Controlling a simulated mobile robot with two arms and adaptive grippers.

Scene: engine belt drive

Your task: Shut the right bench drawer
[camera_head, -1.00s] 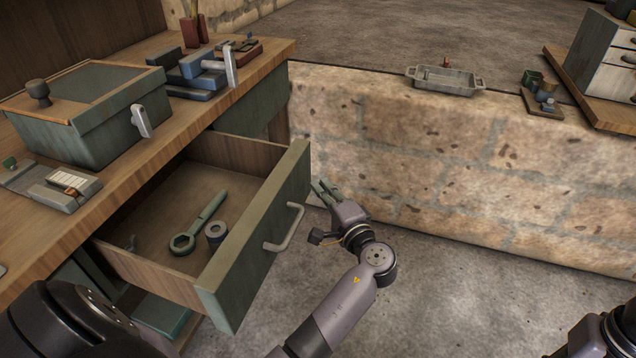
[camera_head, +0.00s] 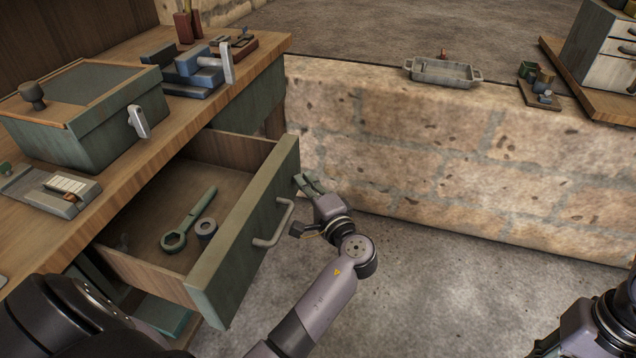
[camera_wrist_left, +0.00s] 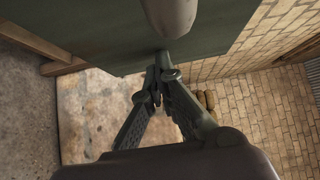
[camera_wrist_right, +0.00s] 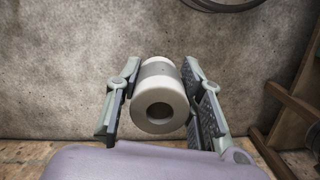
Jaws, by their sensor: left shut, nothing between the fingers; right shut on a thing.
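The right bench drawer (camera_head: 240,250) stands open, its green front facing right with a grey bar handle (camera_head: 273,223). A green ring wrench (camera_head: 188,219) and a dark ring-shaped part (camera_head: 206,228) lie inside. My left gripper (camera_head: 303,183) is shut and empty at the far end of the drawer front, beyond the handle. In the left wrist view its closed fingertips (camera_wrist_left: 158,72) point at the green front, close to the handle (camera_wrist_left: 170,15); contact cannot be told. My right gripper (camera_wrist_right: 160,100) is shut on a pale hollow cylinder (camera_wrist_right: 160,98).
The wooden bench top (camera_head: 130,190) carries a green box (camera_head: 95,115), a blue vise (camera_head: 195,72) and small parts. A low stone wall (camera_head: 430,145) runs behind my left gripper, with a grey tray (camera_head: 442,73) on top. The floor (camera_head: 400,290) right of the drawer is clear.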

